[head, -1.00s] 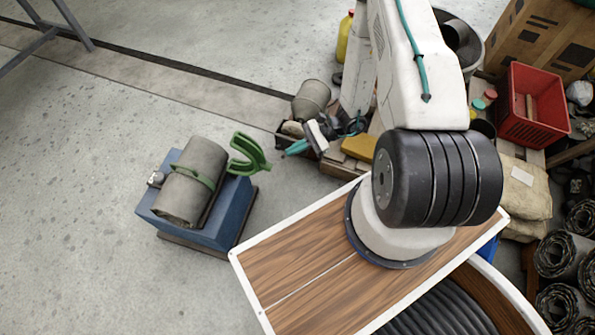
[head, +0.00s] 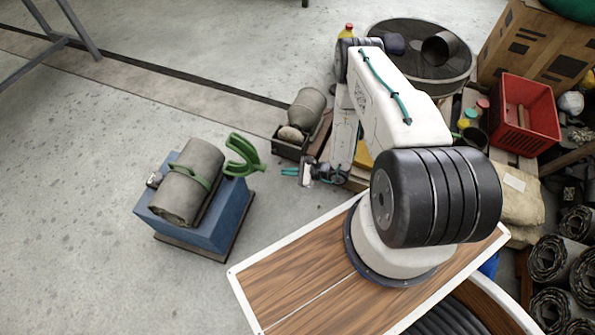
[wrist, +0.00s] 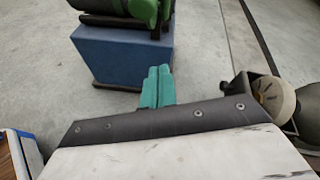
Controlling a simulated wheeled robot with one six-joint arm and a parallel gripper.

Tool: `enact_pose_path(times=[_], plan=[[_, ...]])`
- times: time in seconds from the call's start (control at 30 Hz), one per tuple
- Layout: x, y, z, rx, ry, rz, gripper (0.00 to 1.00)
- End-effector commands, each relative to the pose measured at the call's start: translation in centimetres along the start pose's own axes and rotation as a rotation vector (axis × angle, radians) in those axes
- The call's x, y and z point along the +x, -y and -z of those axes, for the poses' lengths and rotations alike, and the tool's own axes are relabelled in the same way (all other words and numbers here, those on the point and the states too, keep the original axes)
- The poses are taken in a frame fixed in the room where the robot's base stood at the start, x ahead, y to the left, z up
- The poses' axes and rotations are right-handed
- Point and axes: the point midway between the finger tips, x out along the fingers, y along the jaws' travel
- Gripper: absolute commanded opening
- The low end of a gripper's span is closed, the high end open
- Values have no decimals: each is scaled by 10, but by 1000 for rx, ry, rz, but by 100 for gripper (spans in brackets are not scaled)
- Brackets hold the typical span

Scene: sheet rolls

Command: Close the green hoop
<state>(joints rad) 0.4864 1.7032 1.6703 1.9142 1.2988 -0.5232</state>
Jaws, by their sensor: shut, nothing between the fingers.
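The green hoop (head: 243,156) is a thick U-shaped piece. It stands open at the right side of the blue block (head: 228,216), tilted away from the grey roll (head: 190,180). A thin green band (head: 196,176) lies across the roll, which rests on the block. My gripper (head: 289,171) is right of the hoop and apart from it, with its teal fingers pointing left towards it. In the wrist view the fingers (wrist: 157,87) are pressed together and empty. The blue block (wrist: 122,58) is beyond them, with part of the green hoop (wrist: 150,12) cut off at the top edge.
A dark tray with a grey canister (head: 307,108) stands close behind my gripper; its pale end also shows in the wrist view (wrist: 272,98). A red crate (head: 522,117) and a cardboard box (head: 540,42) are at the right. The floor left of the blue block is clear.

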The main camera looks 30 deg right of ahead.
Motion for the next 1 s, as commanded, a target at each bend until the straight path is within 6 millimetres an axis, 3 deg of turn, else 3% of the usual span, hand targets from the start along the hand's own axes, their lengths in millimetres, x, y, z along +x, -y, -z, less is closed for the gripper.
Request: enact_pose_path(times=[0.17, 0.3, 0.43, 0.8, 0.83, 1.0], plan=[[39, -2, -1, -3, 2, -6, 0], [42, -1, -25, -2, 1, -5, 0], [44, -2, -36, -2, 1, -6, 0], [45, -2, -41, -2, 0, -5, 0], [34, 9, -33, -1, -1, 1, 0], [42, 2, -42, 0, -11, -7, 0]])
